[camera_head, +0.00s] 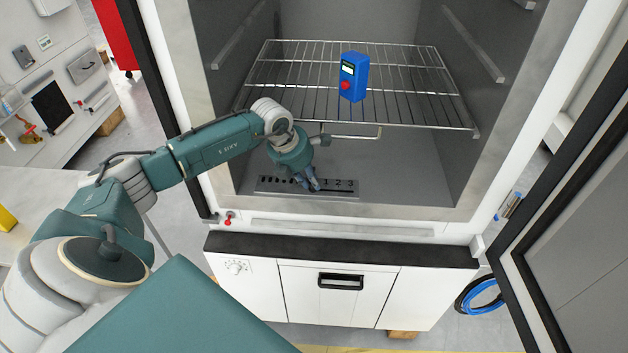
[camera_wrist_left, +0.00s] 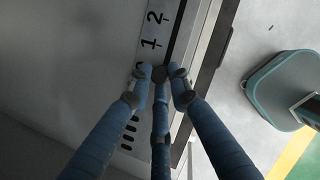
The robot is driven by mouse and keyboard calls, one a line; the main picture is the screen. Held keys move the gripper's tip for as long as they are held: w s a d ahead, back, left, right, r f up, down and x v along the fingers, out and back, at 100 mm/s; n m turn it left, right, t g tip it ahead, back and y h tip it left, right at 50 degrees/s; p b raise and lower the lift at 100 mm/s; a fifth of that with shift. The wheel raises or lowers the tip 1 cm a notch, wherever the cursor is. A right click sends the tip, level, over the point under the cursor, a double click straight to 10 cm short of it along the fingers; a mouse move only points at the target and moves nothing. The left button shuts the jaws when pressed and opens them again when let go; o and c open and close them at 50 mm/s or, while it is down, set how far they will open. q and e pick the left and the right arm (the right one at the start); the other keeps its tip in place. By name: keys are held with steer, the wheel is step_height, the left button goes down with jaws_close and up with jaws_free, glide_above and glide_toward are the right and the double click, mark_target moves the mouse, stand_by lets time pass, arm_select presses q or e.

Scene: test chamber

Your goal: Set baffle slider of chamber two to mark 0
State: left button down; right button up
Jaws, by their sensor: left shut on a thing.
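The baffle slider's scale plate (camera_head: 268,184) lies on the chamber floor near the front edge, with vent slots at its left and the digits 1, 2, 3 toward its right. In the left wrist view the scale (camera_wrist_left: 152,31) shows 1 and 2 clearly. A dark round slider knob (camera_wrist_left: 159,74) sits just below the 1, at about the 0 end; the finger beside it partly covers the marking there. My left gripper (camera_head: 310,187) reaches down into the chamber, and its blue fingers (camera_wrist_left: 165,78) are closed around the knob. My right gripper is not in view.
A wire shelf (camera_head: 290,76) spans the chamber above my left gripper, with a blue box with a red button (camera_head: 354,78) on it. The open door (camera_head: 570,240) stands at the right. The chamber floor right of the scale (camera_head: 405,180) is clear.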

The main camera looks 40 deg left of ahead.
arm_select(q)
steer(key=c, duration=1.7)
jaws_free()
steer(key=shift+a+r, duration=0.15)
steer(key=shift+a, duration=0.05)
steer(key=shift+o, duration=0.4)
steer(key=shift+s, duration=0.15)
steer(key=v, duration=1.2)
